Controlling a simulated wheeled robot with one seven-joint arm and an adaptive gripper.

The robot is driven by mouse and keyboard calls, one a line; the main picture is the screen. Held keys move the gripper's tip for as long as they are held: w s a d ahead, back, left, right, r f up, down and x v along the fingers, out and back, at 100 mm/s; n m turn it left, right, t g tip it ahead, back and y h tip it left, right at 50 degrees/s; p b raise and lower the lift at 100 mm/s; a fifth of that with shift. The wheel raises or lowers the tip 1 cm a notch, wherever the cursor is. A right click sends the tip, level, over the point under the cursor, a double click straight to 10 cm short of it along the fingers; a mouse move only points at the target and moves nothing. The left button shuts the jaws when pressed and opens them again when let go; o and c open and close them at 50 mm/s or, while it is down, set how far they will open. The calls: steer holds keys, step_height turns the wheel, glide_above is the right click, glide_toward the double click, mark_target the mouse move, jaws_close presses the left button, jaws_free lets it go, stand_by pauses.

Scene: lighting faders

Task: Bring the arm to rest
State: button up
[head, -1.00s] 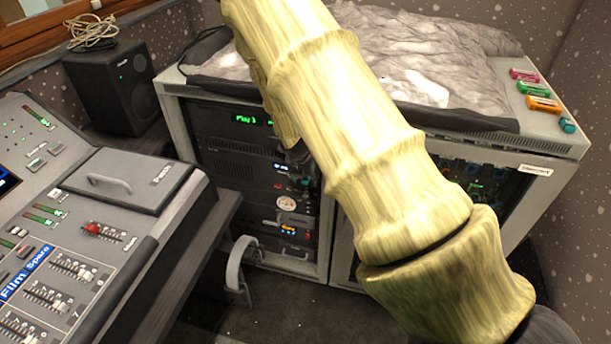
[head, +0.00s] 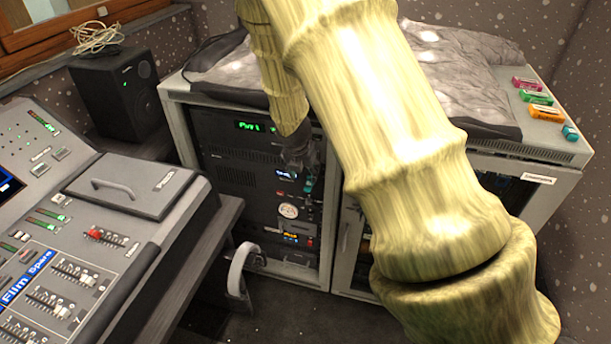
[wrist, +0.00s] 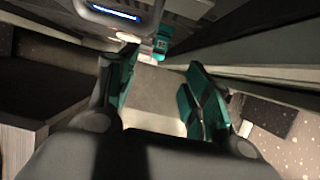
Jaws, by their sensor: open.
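My arm (head: 390,130) crosses the head view from the top centre to the lower right. Its far section comes down in front of the equipment rack, and the small dark end with my gripper (head: 308,184) hangs before the rack's left bay. In the wrist view my gripper (wrist: 160,88) is open, with its dark and teal fingers apart and nothing between them. Beyond the fingers are a grey surface and a small teal object (wrist: 161,46) that I cannot identify. The mixing console (head: 140,195) stands at the left, with a red fader knob (head: 94,234), apart from the gripper.
The rack cabinet (head: 560,150) carries a crumpled grey cover (head: 460,60) and several small coloured items. A black speaker (head: 115,95) stands behind the console. A grey curved handle or armrest (head: 238,270) sits between console and rack. Dark floor shows at the bottom centre.

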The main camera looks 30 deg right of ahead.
steer(key=shift+v, duration=1.4)
steer(key=shift+f, duration=0.1)
